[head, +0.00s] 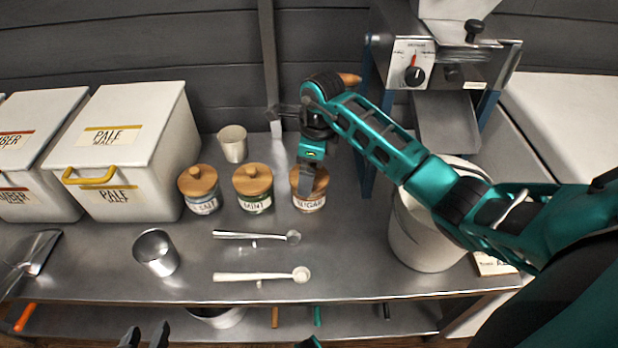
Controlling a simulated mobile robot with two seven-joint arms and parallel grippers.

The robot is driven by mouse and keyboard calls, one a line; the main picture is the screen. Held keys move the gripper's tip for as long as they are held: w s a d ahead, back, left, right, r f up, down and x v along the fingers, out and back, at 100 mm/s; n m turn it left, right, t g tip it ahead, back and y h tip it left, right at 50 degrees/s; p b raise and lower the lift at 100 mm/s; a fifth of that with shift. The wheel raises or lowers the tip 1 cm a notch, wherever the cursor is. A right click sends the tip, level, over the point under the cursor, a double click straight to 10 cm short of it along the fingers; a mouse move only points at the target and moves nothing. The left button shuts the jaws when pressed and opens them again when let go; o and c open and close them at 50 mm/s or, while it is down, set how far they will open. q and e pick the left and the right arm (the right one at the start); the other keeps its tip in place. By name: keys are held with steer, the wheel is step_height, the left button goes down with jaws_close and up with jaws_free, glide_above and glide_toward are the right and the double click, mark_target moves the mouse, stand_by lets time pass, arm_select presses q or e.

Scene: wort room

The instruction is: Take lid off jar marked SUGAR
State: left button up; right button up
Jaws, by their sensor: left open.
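The jar marked SUGAR (308,204) stands upright on the steel bench, at the right end of a row of three jars. Its round wooden lid (322,182) is on it, and its knob is hidden behind my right gripper. My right gripper (306,184) points down at the lid, in front of it in the picture. I cannot tell whether its fingers touch or hold the knob. My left gripper (145,336) shows only its dark fingertips at the bottom edge, apart and empty, well away from the jar.
A SALT jar (203,206) and a MINT jar (255,204), both wooden-lidded, stand left of the SUGAR jar. A white bucket (420,240) stands right, below my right arm. A mill (440,70) stands behind.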

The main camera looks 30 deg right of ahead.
steer(key=shift+c, duration=0.3)
steer(key=c, duration=0.6)
